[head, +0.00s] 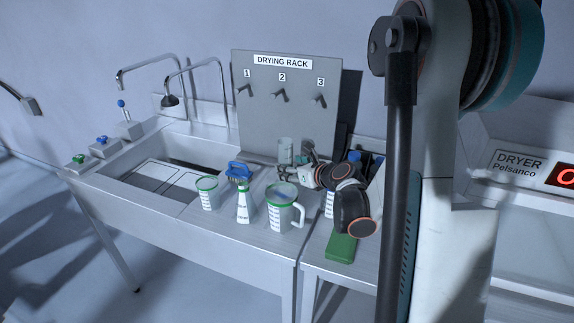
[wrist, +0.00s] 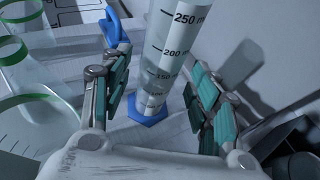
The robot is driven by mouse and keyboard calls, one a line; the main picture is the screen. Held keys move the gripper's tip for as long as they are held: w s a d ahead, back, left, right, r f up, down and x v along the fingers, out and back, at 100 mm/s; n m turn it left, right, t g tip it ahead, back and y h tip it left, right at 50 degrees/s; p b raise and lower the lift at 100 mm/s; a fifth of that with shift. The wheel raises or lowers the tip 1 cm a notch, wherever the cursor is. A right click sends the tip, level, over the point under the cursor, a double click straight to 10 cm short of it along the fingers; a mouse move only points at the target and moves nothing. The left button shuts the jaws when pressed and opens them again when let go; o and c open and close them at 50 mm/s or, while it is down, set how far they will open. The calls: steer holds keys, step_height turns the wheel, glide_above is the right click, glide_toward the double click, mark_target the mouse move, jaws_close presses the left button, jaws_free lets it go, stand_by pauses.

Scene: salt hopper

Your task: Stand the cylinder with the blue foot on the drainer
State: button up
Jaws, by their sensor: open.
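The measuring cylinder with the blue foot stands upright in the wrist view, with its clear graduated tube (wrist: 172,50) above a blue hexagonal foot (wrist: 148,112). In the head view the top of a clear tube (head: 285,147) shows beside my gripper (head: 302,160); its foot is hidden there. My gripper (wrist: 160,88) is open, with one finger on each side of the tube and visible gaps. A pale slatted panel (head: 165,178) lies in the sink area; I cannot tell whether it is the drainer.
A green-rimmed beaker (head: 207,193), flask (head: 244,207) and jug (head: 284,212) stand in front of the cylinder. A blue-handled item (head: 238,170) is left of it. The drying rack board (head: 262,115) rises behind. A green block (head: 341,247) lies at the front right.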

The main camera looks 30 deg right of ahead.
steer(key=p+v, duration=0.1)
steer(key=v, duration=0.7)
steer(key=shift+s+r+p, duration=0.15)
steer(key=shift+s+p, duration=0.05)
steer(key=shift+p, duration=0.1)
